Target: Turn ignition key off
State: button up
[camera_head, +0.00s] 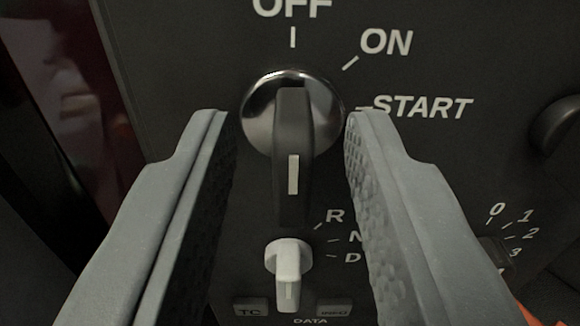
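The ignition key (292,150) is a black handle with a white line on a round chrome base (260,112), near the middle of the view. Its handle stands upright in the picture, in line with the OFF mark straight above it. The ON and START marks are to its upper right and right. My gripper (290,118) is open, with one grey finger on each side of the key. A gap shows between each finger and the handle. Its fingertips reach about level with the chrome base.
A pale selector lever (289,262) with R, N and D marks is just below the key. TC (250,310) and INFO (334,311) buttons are at the bottom. A dark round knob (558,126) is at the right edge. Another dial, marked 0 to 3, is partly hidden by the right finger.

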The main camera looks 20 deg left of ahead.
jog(key=shift+s, duration=0.1)
jog(key=shift+s+d, duration=0.2)
jog(key=shift+s, duration=0.25)
jog(key=shift+s+r, duration=0.1)
jog(key=shift+s, duration=0.15)
jog(key=p+v, duration=0.2)
jog(key=v, duration=1)
jog(key=shift+f, duration=0.2)
jog(key=shift+d, duration=0.1)
